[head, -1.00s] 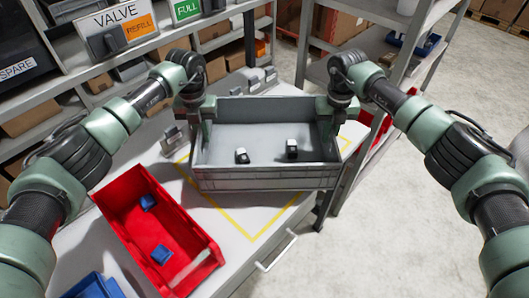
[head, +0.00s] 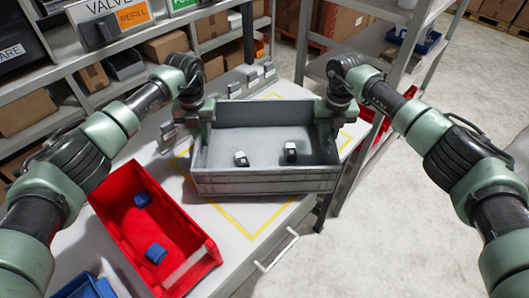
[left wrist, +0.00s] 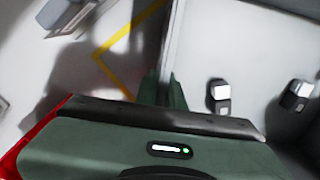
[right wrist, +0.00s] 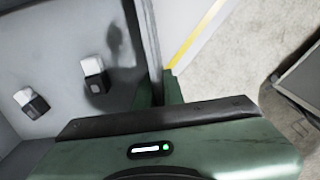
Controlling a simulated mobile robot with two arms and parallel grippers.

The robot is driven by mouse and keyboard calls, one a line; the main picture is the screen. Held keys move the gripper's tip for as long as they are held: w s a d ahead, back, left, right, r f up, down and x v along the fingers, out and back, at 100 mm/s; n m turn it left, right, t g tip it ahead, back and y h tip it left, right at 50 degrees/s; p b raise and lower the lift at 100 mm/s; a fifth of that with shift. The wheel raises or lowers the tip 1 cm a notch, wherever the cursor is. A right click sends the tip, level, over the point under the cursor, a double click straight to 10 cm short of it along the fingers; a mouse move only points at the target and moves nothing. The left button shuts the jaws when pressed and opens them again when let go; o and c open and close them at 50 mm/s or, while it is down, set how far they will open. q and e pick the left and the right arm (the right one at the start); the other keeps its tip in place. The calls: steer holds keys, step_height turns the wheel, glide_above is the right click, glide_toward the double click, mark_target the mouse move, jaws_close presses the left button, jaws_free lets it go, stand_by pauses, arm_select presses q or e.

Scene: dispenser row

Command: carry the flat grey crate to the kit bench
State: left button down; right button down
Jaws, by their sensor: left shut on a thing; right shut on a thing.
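The flat grey crate (head: 265,183) is level over the right part of the white bench top, within or above a yellow outline (head: 235,222). Whether its base touches the bench I cannot tell. Two small black-and-white parts (head: 241,159) (head: 290,151) lie inside it. My left gripper (head: 207,118) is shut on the crate's left wall; the wall also shows in the left wrist view (left wrist: 173,45). My right gripper (head: 327,118) is shut on its right wall, seen in the right wrist view (right wrist: 152,45).
A red bin (head: 198,269) with two blue parts stands on the bench at front left, with a blue bin (head: 88,286) beside it. Small grey holders (head: 252,78) line the back edge. A shelf rack (head: 385,65) stands behind right. Open floor (head: 420,230) lies right.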

arm_select(q)
steer(key=shift+a+f+b, duration=0.15)
steer(key=shift+f+b, duration=0.35)
steer(key=shift+f, duration=0.15)
arm_select(e)
steer(key=shift+d+f, duration=0.1)
steer(key=shift+f, duration=0.55)
arm_select(q)
steer(key=c, duration=1.5)
jaws_free()
arm_select(e)
steer(key=c, duration=1.5)
jaws_free()
arm_select(q)
steer(key=shift+r, duration=0.1)
arm_select(e)
steer(key=shift+r, duration=0.1)
arm_select(q)
step_height(320, 180, up, 12)
steer(key=shift+f, duration=0.1)
arm_select(e)
step_height(320, 180, up, 12)
arm_select(q)
steer(key=shift+s, duration=0.1)
arm_select(e)
steer(key=shift+s, duration=0.1)
